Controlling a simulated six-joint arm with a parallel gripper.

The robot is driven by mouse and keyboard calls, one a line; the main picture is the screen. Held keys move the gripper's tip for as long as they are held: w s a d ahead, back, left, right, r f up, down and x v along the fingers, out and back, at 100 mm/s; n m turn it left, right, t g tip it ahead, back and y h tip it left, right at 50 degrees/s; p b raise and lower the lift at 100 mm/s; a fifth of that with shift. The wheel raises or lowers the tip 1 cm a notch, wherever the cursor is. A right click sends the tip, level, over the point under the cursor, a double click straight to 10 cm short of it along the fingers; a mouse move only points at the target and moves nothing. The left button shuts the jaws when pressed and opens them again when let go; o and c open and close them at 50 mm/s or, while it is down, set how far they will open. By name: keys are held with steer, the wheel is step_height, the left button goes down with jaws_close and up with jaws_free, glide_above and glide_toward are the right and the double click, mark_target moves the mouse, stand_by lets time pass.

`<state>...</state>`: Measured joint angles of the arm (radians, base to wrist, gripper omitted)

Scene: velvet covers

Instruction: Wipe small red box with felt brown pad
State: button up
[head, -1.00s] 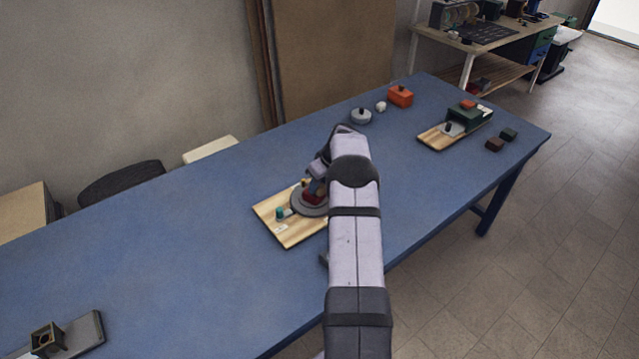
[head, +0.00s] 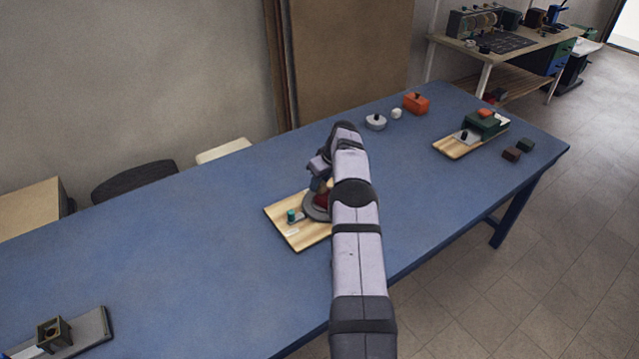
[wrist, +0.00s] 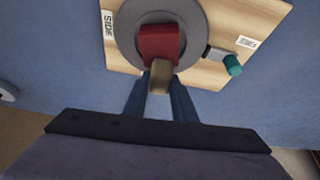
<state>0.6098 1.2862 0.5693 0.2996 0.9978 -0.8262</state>
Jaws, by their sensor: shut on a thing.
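The small red box (wrist: 159,42) sits on a round grey disc (wrist: 122,28) on a wooden board (wrist: 270,15). In the head view the red box (head: 321,202) is partly hidden by my arm. My gripper (wrist: 162,84) is shut on the brown pad (wrist: 160,78), a small brown block between its fingertips. In the wrist view the pad is at the near edge of the red box and overlaps it. I cannot tell whether they touch. The pad is not clear in the head view.
A teal-knobbed lever (wrist: 233,65) is beside the disc. The table's left middle is clear.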

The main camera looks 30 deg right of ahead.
steer(key=shift+s+d+f+b, duration=0.1)
steer(key=shift+s+d+b, duration=0.2)
steer(key=shift+s, duration=0.55)
steer(key=shift+s+d+b, duration=0.2)
steer(key=shift+s+b, duration=0.15)
steer(key=shift+s, duration=0.45)
steer(key=shift+s+d+f+b, duration=0.1)
steer(key=shift+s+d+b, duration=0.2)
steer(key=shift+s, duration=0.55)
steer(key=shift+s+r, duration=0.3)
step_height(320, 180, up, 8)
steer(key=p, duration=0.4)
steer(key=shift+w+f, duration=0.1)
